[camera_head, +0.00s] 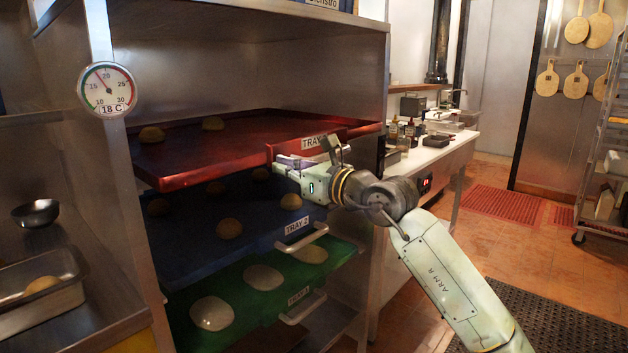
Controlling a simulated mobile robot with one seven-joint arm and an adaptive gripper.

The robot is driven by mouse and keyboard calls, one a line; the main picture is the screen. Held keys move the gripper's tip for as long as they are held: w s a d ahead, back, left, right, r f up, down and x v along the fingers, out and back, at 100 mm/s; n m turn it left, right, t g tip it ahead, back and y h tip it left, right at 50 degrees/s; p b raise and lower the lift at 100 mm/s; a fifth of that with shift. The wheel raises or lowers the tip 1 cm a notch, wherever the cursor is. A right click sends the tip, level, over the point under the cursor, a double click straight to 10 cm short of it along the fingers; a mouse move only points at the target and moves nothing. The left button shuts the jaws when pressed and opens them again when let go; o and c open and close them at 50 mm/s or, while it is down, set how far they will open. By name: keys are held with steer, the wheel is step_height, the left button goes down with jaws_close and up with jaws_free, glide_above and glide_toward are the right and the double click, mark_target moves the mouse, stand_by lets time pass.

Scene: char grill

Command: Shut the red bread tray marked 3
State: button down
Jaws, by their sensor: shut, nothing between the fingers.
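The red tray (225,158) is the top one in the steel rack and sticks out past the rack's front. I cannot tell whether the fingers touch the tray.
Below are a blue tray (262,238) marked 2 and a green tray (256,299), both with handles and dough pieces. A dial thermometer (107,89) is on the left post. A counter (440,150) stands behind my arm. Open floor lies to the right.

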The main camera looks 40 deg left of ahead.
mark_target(266, 163)
steer(key=a, duration=0.6)
steer(key=shift+w+a, duration=0.1)
steer(key=shift+a, duration=0.15)
steer(key=shift+w+r, duration=0.1)
steer(key=shift+d, duration=0.1)
steer(key=shift+d, duration=0.15)
steer(key=d+b, duration=0.3)
steer(key=d, duration=1)
steer(key=shift+s+d+b, duration=0.3)
steer(key=shift+d+b, duration=0.05)
steer(key=shift+s, duration=0.1)
